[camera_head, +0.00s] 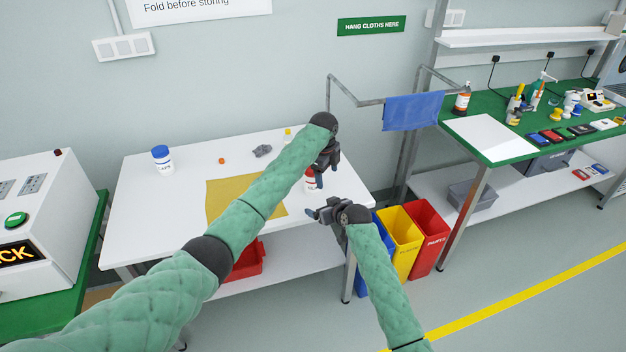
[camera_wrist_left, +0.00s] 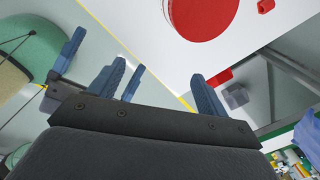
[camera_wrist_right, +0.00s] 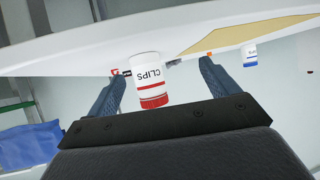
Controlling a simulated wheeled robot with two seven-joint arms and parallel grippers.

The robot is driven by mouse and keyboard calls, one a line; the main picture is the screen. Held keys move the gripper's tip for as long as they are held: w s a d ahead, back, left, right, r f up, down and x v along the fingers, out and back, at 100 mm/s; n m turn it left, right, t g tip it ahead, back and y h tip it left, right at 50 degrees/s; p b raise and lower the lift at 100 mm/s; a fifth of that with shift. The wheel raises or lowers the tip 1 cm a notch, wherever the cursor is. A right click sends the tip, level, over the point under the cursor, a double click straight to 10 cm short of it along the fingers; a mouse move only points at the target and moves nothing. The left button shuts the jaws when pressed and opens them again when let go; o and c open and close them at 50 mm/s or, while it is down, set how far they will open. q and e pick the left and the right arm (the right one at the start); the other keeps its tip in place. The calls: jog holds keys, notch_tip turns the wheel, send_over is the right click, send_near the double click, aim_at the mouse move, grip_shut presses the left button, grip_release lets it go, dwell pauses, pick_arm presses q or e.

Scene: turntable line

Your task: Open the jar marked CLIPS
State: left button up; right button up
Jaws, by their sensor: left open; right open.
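My right gripper (camera_head: 319,210) is open and empty at the table's front right edge. In its wrist view, which is upside down, the jar appears between the fingers, apart from them.
A blue-lidded jar (camera_head: 162,158) stands at the table's left. A yellow cloth (camera_head: 228,196), an orange cap (camera_head: 222,160) and a grey lump (camera_head: 262,151) lie on the white table (camera_head: 140,215). Yellow (camera_head: 402,240) and red (camera_head: 431,235) bins stand right of it.

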pick_arm(q)
jog(key=w+a+r+m, duration=0.1)
jog(key=w+r, duration=0.1)
jog(key=w+a+r+m+p, duration=0.1)
jog(key=w+r, duration=0.1)
jog(key=w+a+r, duration=0.2)
jog(key=shift+m+g+y, duration=0.4)
pick_arm(e)
jog(key=t, duration=0.1)
send_near(313, 178)
jog(key=w+f, duration=0.3)
jog(key=f, duration=0.1)
jog(key=shift+w+a+f, duration=0.1)
jog(key=shift+w+a, duration=0.1)
jog(key=shift+a, duration=0.2)
pick_arm(q)
jog(key=shift+w+a+r, duration=0.35)
pick_arm(e)
jog(key=shift+w+t, duration=0.3)
jog(key=shift+w, duration=0.25)
jog(key=shift+x, duration=3.7)
jog(key=shift+a, duration=0.1)
